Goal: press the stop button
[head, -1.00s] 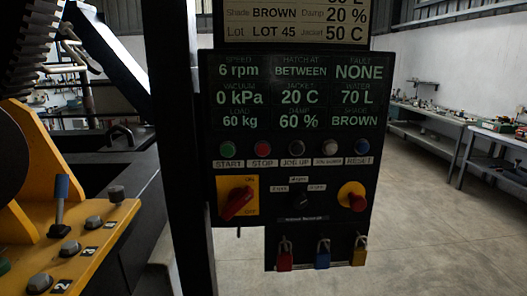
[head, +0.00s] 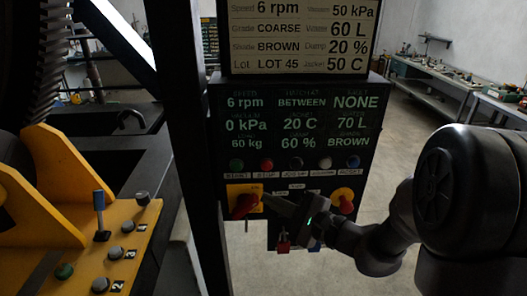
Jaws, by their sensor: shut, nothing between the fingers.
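The stop button (head: 266,165) is a small red round button in the button row of the dark control panel, with a label below it. It stands between the green start button (head: 236,165) and a dark jog button (head: 296,165). My gripper (head: 268,201) is shut and empty. It points left across the lower panel, its tips below the stop button and close to the red rotary switch (head: 244,205) on its yellow plate. I cannot tell whether the tips touch the panel. The stop button is uncovered; my gripper hides part of the lower panel.
A red knob on yellow (head: 343,201) is just right of my gripper. A red padlock (head: 283,246) hangs below. A dark upright post (head: 196,150) stands left of the panel, beside a yellow console (head: 120,235) with a lever. Benches (head: 440,85) line the far right; the floor before them is clear.

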